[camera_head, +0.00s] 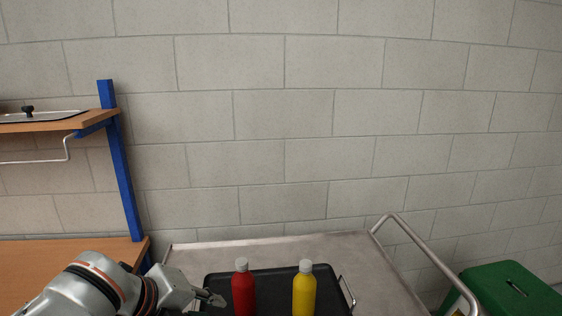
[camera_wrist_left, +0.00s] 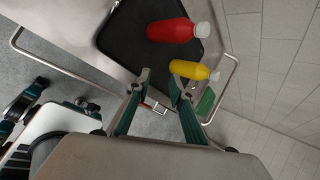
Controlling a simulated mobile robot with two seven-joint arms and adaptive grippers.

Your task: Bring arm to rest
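My left arm comes in from the lower left in the head view. Its gripper (camera_head: 210,297) is beside the red bottle (camera_head: 244,288), on its left, near the tray's left edge. In the left wrist view the two fingers (camera_wrist_left: 159,84) are apart with nothing between them. The red bottle, with a pale cap, also shows in the wrist view (camera_wrist_left: 170,31). The yellow bottle (camera_head: 304,290) stands to its right; it also shows in the wrist view (camera_wrist_left: 189,70). My right gripper is in neither view.
Both bottles stand on a black tray (camera_head: 274,282) on a metal trolley (camera_head: 372,268) with a tubular handle (camera_head: 425,246). A wooden shelf unit with a blue post (camera_head: 118,160) is on the left. A green bin (camera_head: 510,288) is at the right. A block wall stands behind.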

